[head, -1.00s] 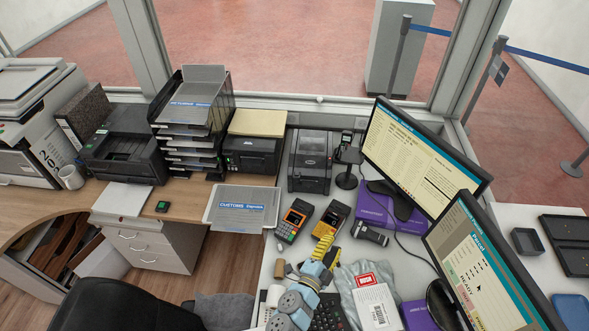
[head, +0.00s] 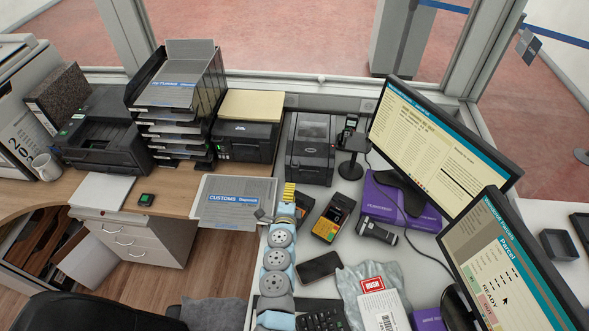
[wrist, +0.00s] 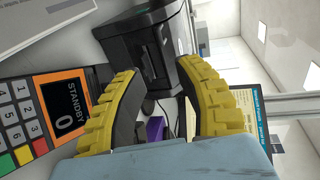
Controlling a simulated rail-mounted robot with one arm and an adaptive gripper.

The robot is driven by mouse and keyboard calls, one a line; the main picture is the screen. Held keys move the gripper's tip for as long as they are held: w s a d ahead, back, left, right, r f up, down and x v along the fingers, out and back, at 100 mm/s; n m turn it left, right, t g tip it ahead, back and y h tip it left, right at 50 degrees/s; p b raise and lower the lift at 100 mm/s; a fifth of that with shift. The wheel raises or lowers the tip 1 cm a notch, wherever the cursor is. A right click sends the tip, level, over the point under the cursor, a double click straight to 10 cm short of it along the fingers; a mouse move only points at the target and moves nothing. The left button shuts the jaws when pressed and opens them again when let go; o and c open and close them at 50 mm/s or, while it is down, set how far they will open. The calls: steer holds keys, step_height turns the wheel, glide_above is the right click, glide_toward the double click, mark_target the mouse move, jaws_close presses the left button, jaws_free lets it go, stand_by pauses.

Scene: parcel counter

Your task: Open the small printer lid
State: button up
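The small printer (head: 311,148) is a dark grey box at the back of the white counter in the head view. Its lid looks closed. In the wrist view the printer (wrist: 150,40) lies beyond and between the fingertips, seen tilted. My gripper (head: 289,192) has yellow ribbed fingers and is in front of the printer, to its lower left. In the wrist view my gripper (wrist: 158,55) is open, with an empty gap between the fingers. No contact with the printer is visible.
Card terminals (head: 331,217) stand in front of the printer. A scanner on a stand (head: 353,145) and a monitor (head: 440,155) are to its right. A black printer with paper (head: 245,140) on top is to its left. A customs folder (head: 235,200) lies at the counter's left edge.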

mark_target(295, 164)
steer(key=b+x, duration=0.1)
steer(key=x, duration=0.1)
steer(key=shift+w, duration=0.25)
steer(key=shift+w+f+b, duration=0.4)
steer(key=shift+w+b, duration=0.25)
steer(key=shift+b, duration=0.05)
steer(key=shift+b+x, duration=0.5)
steer(key=shift+x, duration=0.25)
steer(key=b+x, duration=0.5)
steer(key=shift+w+d+f, duration=0.1)
steer(key=shift+w, duration=0.25)
steer(key=shift+r+b+x, duration=0.1)
steer(key=shift+b+x, duration=0.55)
steer(key=shift+b, duration=0.25)
steer(key=shift+r+b+x, duration=0.15)
steer(key=shift+b+x, duration=0.55)
steer(key=shift+b, duration=0.15)
jaws_close()
